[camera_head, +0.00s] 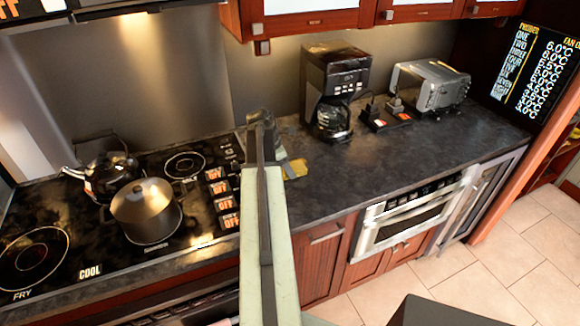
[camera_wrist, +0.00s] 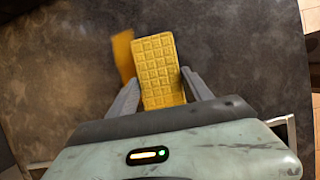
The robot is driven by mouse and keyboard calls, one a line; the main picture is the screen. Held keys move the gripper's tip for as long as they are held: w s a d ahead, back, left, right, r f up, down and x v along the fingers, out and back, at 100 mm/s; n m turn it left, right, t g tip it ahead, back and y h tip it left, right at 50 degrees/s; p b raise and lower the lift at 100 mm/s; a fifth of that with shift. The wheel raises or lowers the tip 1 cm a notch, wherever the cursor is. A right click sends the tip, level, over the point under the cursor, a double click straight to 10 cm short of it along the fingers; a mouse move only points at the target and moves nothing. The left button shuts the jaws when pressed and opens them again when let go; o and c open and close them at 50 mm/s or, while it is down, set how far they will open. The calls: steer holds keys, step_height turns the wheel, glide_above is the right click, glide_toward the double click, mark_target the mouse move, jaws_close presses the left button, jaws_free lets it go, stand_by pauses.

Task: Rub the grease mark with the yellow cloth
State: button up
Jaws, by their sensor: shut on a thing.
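The yellow cloth (camera_wrist: 158,70), a waffle-textured block, is between the two fingers of my gripper (camera_wrist: 160,88) in the wrist view. My gripper is shut on it, over the dark countertop. An orange-yellow patch (camera_wrist: 123,56) shows just left of the cloth; I cannot tell whether it is the grease mark or another piece of cloth. In the head view a yellow piece (camera_head: 295,169) shows on or just above the counter, right of the stove, beside my arm. My arm hides part of that area. I cannot clearly make out a grease mark in the head view.
The dark counter (camera_head: 400,150) is clear to the right of the yellow piece. A coffee maker (camera_head: 334,90) and a toaster oven (camera_head: 430,86) stand at the back. A pot (camera_head: 146,212) and a kettle (camera_head: 105,175) stand on the stove at left. A microwave drawer (camera_head: 412,218) is below the counter.

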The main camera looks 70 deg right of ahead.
mark_target(296, 161)
steer(key=shift+w+a, duration=1.25)
steer(key=shift+w, duration=0.05)
steer(key=shift+w+d, duration=0.9)
steer(key=shift+d, duration=0.1)
steer(key=shift+s+d, duration=4.2)
steer(key=shift+d, duration=0.1)
steer(key=shift+r, duration=0.1)
steer(key=shift+w+a+f, duration=0.15)
steer(key=shift+w+a, duration=0.55)
steer(key=shift+a, duration=0.05)
steer(key=shift+w+a+f, duration=0.1)
steer(key=shift+w+a, duration=0.55)
steer(key=shift+a, duration=0.1)
steer(key=shift+w+a+r, duration=0.2)
steer(key=shift+w+a, duration=2.6)
steer(key=shift+w, duration=0.1)
